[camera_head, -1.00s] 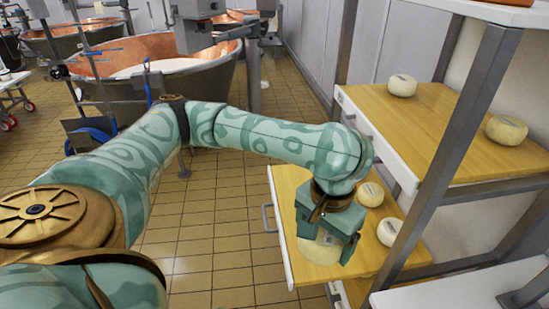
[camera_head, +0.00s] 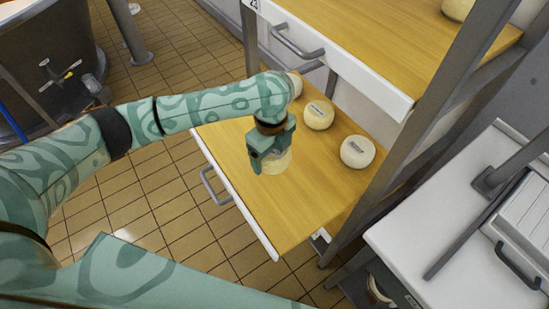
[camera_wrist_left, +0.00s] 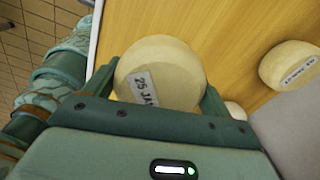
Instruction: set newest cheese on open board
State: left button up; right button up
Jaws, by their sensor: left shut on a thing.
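My left gripper (camera_head: 270,158) is shut on a pale round cheese (camera_head: 276,163). In the left wrist view this cheese (camera_wrist_left: 165,68) sits between the fingers, with a label that seems to read "25 JAN". It is over the open board (camera_head: 290,220), a wooden board pulled out with a white front edge; I cannot tell if it touches the wood. Two other cheeses (camera_head: 319,115) (camera_head: 357,151) lie on this board, and one more (camera_head: 296,84) shows partly behind my arm. The label on the cheese at the right of the wrist view (camera_wrist_left: 290,66) is hard to read. My right gripper is out of view.
A higher wooden board (camera_head: 385,40) with a handle overhangs the back, with a cheese (camera_head: 457,8) on it. A grey rack post (camera_head: 425,120) stands right of the open board. A white table (camera_head: 440,225) is at right. The board's front is clear.

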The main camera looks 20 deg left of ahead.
aim_at(274, 176)
pick_arm(q)
notch_tip(274, 176, down, 2)
jog(key=shift+w+d+f+m, duration=0.1)
jog(key=shift+d+f+m, duration=0.05)
jog(key=shift+m, duration=0.95)
jog(key=shift+f+b, duration=0.35)
jog(key=shift+b, duration=0.35)
notch_tip(274, 176, down, 3)
jog(key=b, duration=0.3)
jog(key=shift+r, duration=0.1)
jog(key=shift+f+b, duration=0.25)
jog(key=shift+b, duration=0.4)
jog(key=shift+f, duration=0.8)
jog(key=o, duration=1.1)
jog(key=shift+o, duration=0.2)
